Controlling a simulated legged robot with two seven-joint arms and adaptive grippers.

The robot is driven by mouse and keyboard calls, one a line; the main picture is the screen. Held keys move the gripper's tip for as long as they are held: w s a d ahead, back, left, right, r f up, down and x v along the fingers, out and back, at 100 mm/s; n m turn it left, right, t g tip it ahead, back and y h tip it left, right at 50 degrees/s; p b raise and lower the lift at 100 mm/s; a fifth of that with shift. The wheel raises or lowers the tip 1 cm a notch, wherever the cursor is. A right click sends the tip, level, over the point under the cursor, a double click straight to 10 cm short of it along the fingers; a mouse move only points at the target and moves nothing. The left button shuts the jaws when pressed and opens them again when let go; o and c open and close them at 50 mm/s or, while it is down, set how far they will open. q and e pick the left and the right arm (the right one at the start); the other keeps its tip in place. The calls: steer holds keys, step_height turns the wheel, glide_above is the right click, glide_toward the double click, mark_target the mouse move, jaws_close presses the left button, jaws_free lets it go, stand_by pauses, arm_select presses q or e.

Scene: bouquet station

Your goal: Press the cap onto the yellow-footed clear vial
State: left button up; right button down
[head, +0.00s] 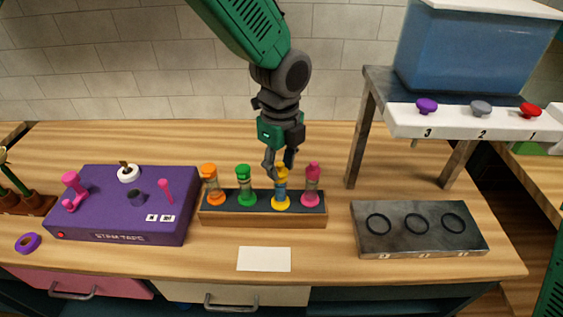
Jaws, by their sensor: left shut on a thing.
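The yellow-footed clear vial (281,190) stands upright in the wooden rack (262,222), third from the left, its yellow foot at the rack's top. A yellow cap (282,171) is at the vial's top, partly hidden by my fingers. I cannot tell whether it is fully seated. My left gripper (279,165) points down over the vial, shut on the yellow cap. My right gripper is not in view.
Orange (213,185), green (245,185) and pink (312,184) vials stand close beside it. A purple tape station (120,230) is left. A grey ringed block (418,245) and a dispenser stand (354,140) are right. A white card (264,259) lies in front.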

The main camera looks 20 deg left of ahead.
arm_select(q)
steer(key=shift+f+p, duration=0.15)
steer(key=shift+p, duration=0.95)
stand_by(1.7)
stand_by(0.4)
steer(key=o, duration=1.3)
steer(key=shift+r+p, duration=0.35)
steer(key=shift+r, duration=3.15)
jaws_close()
